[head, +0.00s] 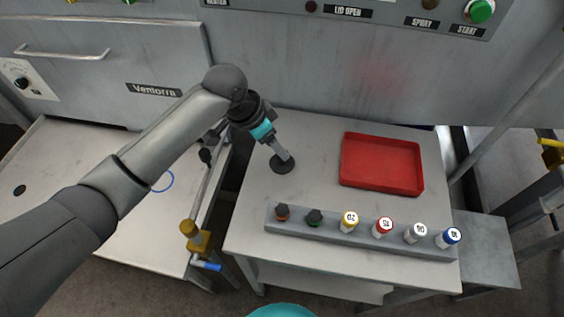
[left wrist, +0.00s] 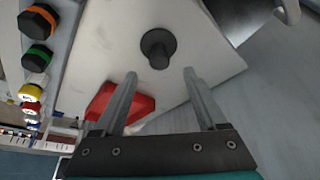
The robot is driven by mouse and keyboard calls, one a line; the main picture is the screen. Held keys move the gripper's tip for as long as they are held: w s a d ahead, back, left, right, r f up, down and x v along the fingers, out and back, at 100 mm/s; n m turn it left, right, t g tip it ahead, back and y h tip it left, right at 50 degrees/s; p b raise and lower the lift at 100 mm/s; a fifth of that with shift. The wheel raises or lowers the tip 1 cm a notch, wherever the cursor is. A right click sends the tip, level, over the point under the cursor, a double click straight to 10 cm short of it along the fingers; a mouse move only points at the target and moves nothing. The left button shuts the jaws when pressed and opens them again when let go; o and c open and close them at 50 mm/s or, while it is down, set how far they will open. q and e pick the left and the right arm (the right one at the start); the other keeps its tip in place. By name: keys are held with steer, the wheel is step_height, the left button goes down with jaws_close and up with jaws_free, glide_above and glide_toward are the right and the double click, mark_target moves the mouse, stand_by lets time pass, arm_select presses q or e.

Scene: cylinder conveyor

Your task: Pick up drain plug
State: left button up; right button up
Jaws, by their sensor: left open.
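The drain plug (head: 281,166) is a dark round disc with a raised knob, lying on the grey table left of the red tray. It also shows in the left wrist view (left wrist: 158,48), just beyond the fingertips and roughly centred between them. My left gripper (head: 284,154) reaches in from the left and points down over the plug. In the left wrist view its two fingers (left wrist: 160,74) are apart with nothing between them. In the head view the fingers cover part of the plug, and I cannot tell whether they touch it. My right gripper is not in view.
A red tray (head: 381,187) sits at the table's right. A grey rack (head: 330,233) along the front edge holds several capped cylinders. A sink-like surface (head: 105,225) with a dark round spot (head: 19,190) lies left, with a yellow-and-blue valve (head: 196,236) at its edge.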

arm_select(q)
steer(key=shift+w+d+f, duration=0.15)
steer(key=shift+d+f, duration=0.05)
steer(key=shift+f, duration=0.4)
steer(key=b+x, duration=0.2)
steer(key=x, duration=0.3)
steer(key=shift+f, duration=0.15)
jaws_close()
